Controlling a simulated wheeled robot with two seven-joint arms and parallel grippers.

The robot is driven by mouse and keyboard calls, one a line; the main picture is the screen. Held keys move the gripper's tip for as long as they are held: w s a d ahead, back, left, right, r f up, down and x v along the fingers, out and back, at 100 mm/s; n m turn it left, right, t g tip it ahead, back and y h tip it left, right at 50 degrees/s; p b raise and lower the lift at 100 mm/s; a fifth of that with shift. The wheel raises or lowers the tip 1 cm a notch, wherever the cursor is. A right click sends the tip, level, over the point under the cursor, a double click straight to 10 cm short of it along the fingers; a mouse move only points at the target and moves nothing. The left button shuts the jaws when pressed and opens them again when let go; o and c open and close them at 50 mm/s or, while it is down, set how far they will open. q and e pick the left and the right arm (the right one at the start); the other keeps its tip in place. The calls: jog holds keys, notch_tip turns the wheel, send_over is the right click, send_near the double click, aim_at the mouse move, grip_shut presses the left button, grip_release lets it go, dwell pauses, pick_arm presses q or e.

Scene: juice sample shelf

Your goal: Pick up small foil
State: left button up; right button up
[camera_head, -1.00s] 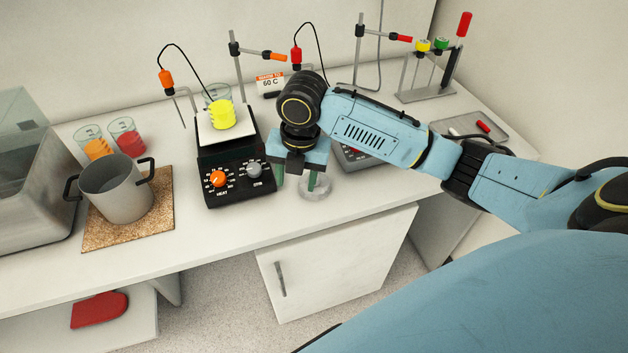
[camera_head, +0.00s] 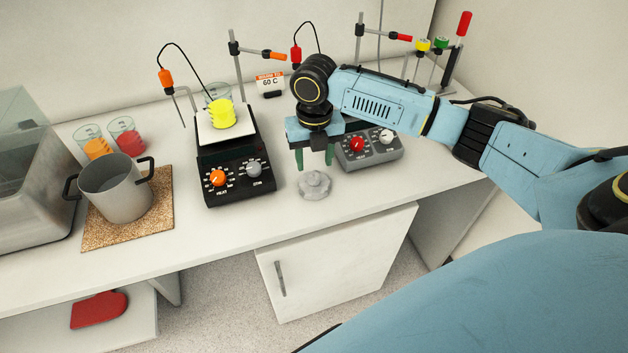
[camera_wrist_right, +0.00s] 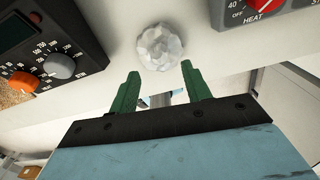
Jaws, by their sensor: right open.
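The small foil (camera_head: 314,185) is a crumpled, light grey, roundish piece on the white bench, between the black hotplate and the grey hotplate. It also shows in the right wrist view (camera_wrist_right: 159,47), just beyond the fingertips. My right gripper (camera_head: 315,168) has green fingers, is open and empty, and is just behind the foil in the head view. In the wrist view the two fingers of my right gripper (camera_wrist_right: 160,72) are spread apart, with the foil ahead of the gap between them. My left gripper is not in view.
A grey hotplate (camera_head: 372,152) with a red knob stands to the right, partly behind my arm. A grey pot (camera_head: 120,190) sits on a cork mat (camera_head: 103,236). Bench in front of the foil is clear.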

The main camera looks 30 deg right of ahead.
aim_at(314, 175)
notch_tip(314, 175, down, 5)
jog(key=shift+w, duration=0.1)
grip_shut()
dwell(0.4)
